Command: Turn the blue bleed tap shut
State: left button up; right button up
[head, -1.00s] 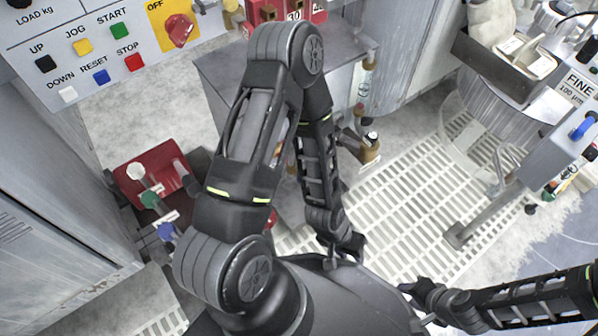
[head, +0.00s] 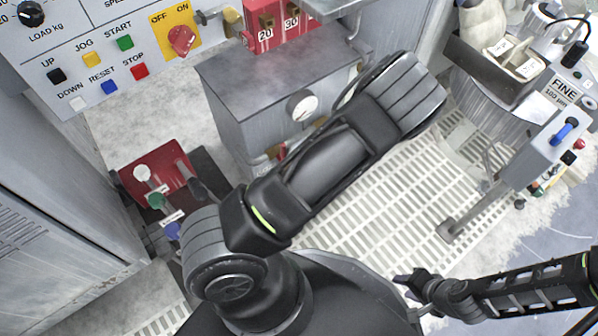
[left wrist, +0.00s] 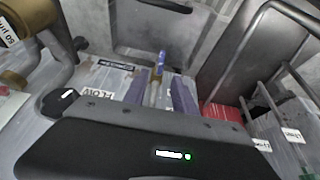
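A tap with a blue handle (left wrist: 161,62) on a brass-coloured stem stands in the left wrist view. My left gripper (left wrist: 160,88) is open, its two purple fingers on either side of the stem in the picture. I cannot tell whether they touch it. A label partly reading "FLOW" lies left of the fingers. In the head view my folded left arm hides the left gripper and this tap. My right gripper (head: 406,282) is at the lower right, over the grating, holding nothing visible; its opening is too small to tell.
A grey cabinet (head: 235,95) with a gauge (head: 302,105) stands behind my left arm. A red plate (head: 160,168) with white, green and blue handles is at left. A post box with a blue lever (head: 565,130) stands at right. Floor grating (head: 390,205) is clear between.

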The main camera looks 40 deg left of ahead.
pick_arm(q)
jog(key=shift+f, duration=0.15)
jog(key=b+x, duration=0.4)
jog(key=x, duration=0.3)
jog(key=shift+a+f, duration=0.1)
jog(key=shift+f, duration=0.25)
grip_shut()
dwell(0.3)
